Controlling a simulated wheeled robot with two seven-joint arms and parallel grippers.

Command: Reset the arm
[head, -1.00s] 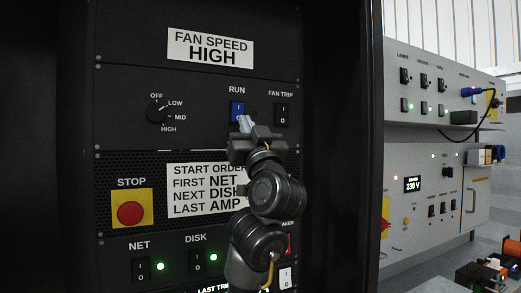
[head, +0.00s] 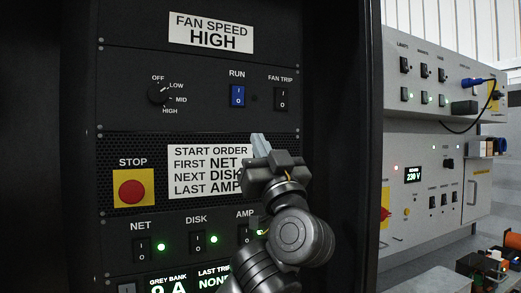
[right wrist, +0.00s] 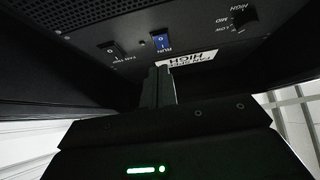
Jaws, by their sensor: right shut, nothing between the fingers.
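My right gripper (head: 259,146) is shut and empty in front of the rack, over the right end of the start order label (head: 204,170) and below the blue RUN switch (head: 238,96). In the right wrist view its closed fingers (right wrist: 158,84) point toward the panel with the RUN switch (right wrist: 160,42), apart from it as far as I can tell. My right arm comes up from the bottom and partly hides the AMP switch (head: 244,234). My left gripper is not in view.
The rack panel holds the fan speed dial (head: 160,92), FAN TRIP switch (head: 281,99), red STOP button (head: 132,192), NET switch (head: 141,247) and DISK switch (head: 197,243). The rack's right side wall (head: 372,150) stands beside my arm. A grey cabinet (head: 430,130) is further right.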

